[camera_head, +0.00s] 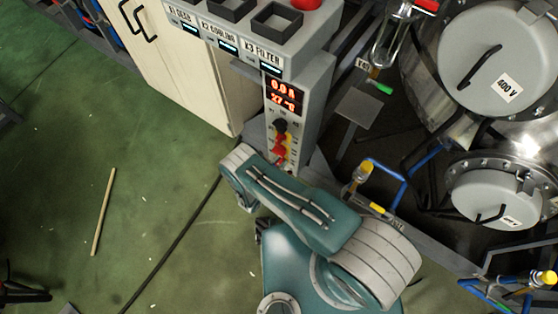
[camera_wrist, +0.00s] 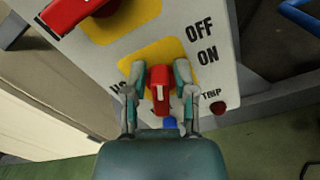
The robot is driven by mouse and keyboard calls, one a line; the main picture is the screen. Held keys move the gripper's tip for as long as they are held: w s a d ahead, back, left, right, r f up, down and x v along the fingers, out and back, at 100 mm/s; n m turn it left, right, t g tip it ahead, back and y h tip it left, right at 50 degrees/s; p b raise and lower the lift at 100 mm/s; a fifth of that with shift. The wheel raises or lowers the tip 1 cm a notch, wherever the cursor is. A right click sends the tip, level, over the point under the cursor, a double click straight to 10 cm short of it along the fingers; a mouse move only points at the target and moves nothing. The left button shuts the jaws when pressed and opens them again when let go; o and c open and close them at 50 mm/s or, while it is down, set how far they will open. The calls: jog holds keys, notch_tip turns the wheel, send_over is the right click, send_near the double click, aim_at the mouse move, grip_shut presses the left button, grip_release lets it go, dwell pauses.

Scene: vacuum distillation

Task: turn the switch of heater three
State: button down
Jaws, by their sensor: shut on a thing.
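In the wrist view my gripper (camera_wrist: 160,90) is shut on a red switch handle (camera_wrist: 160,76), with one finger on each side of it. The handle stands on a yellow plate (camera_wrist: 150,52) on the grey panel, with OFF, ON and TRIP printed to its right. The white line on the handle runs roughly up and down in the picture. A second red switch (camera_wrist: 78,10) sits at the top left. In the head view red switches (camera_head: 281,150) show on the front of the control column (camera_head: 302,112); my arm hides my gripper there. No heater number is readable.
A lit red display (camera_head: 284,95) and a black knob (camera_head: 280,126) sit above the switches. A cream cabinet (camera_head: 185,65) stands to the left. Steel vessels (camera_head: 490,60) and blue pipes (camera_head: 392,182) are at the right. Green floor (camera_head: 60,180) is mostly open at left, with a stick (camera_head: 103,212).

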jog(key=m, duration=0.3)
jog(key=shift+s+d+f+m, duration=0.15)
jog(key=shift+f+m, duration=0.15)
jog(key=shift+f, duration=0.05)
jog(key=m, duration=0.3)
jog(key=shift+s+d+f+m, duration=0.1)
jog(key=shift+d+f+m, duration=0.1)
jog(key=shift+m, duration=0.1)
jog(key=shift+f+m, duration=0.2)
jog(key=shift+m, duration=1.2)
jog(key=shift+f+m, duration=0.2)
jog(key=shift+m, duration=1.2)
jog(key=c, duration=0.6)
grip_release()
jog(key=shift+a, duration=0.1)
